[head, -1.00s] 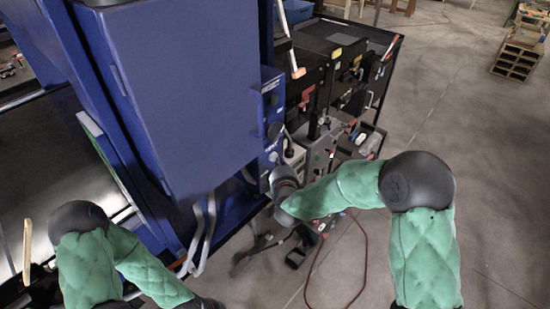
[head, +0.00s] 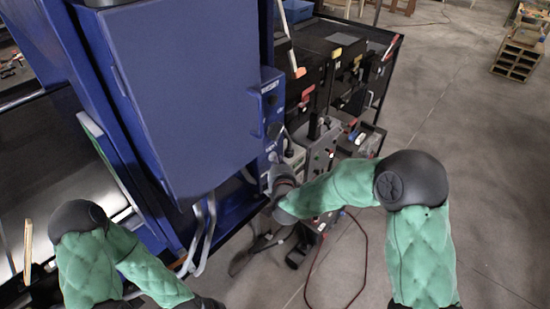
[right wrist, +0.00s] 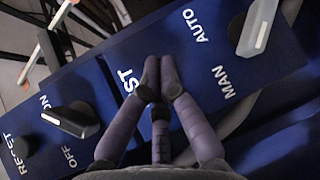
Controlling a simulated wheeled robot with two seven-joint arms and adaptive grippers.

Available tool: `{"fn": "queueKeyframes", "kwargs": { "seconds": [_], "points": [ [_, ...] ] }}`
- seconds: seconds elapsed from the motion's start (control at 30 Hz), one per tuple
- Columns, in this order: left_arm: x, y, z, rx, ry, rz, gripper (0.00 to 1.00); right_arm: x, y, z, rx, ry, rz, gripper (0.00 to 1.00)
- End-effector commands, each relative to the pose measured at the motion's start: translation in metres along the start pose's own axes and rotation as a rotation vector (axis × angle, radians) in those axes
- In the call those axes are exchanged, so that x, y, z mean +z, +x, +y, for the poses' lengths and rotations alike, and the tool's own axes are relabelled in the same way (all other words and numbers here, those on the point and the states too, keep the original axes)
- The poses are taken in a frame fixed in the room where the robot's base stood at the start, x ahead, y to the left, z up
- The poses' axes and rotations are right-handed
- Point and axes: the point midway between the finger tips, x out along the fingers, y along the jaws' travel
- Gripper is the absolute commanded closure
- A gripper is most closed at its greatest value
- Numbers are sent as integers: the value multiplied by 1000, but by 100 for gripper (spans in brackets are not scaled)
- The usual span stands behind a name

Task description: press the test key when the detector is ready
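The detector is a tall blue cabinet (head: 185,90) left of centre in the head view. Its narrow blue control panel (head: 271,105) is on the cabinet's right side. In the right wrist view the panel (right wrist: 120,50) carries a label ending in "ST" (right wrist: 130,80). My right gripper (right wrist: 159,72) has its fingers together, empty, over the panel beside that label. The test key itself is hidden, and I cannot tell whether the fingertips touch the panel. No lit ready lamp can be made out. My left forearm runs off the bottom edge; its gripper is out of view.
A black selector knob (right wrist: 72,120) by ON and OFF and another knob (right wrist: 258,28) by AUTO and MAN flank the fingers. RESET (right wrist: 18,145) is at lower left. A dark machine (head: 330,60) stands behind the panel; a red cable (head: 362,260) lies on the floor.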

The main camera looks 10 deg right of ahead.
Motion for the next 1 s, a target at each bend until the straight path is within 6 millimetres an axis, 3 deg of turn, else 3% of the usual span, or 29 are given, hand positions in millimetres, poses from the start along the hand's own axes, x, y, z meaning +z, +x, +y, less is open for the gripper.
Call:
{"fn": "queueKeyframes", "kwargs": {
  "seconds": [1.0],
  "points": [
    [0, 0, 0, 0, 0, 0, 100, 12, -12, -4, 1, 1, 0, 100]
  ]
}}
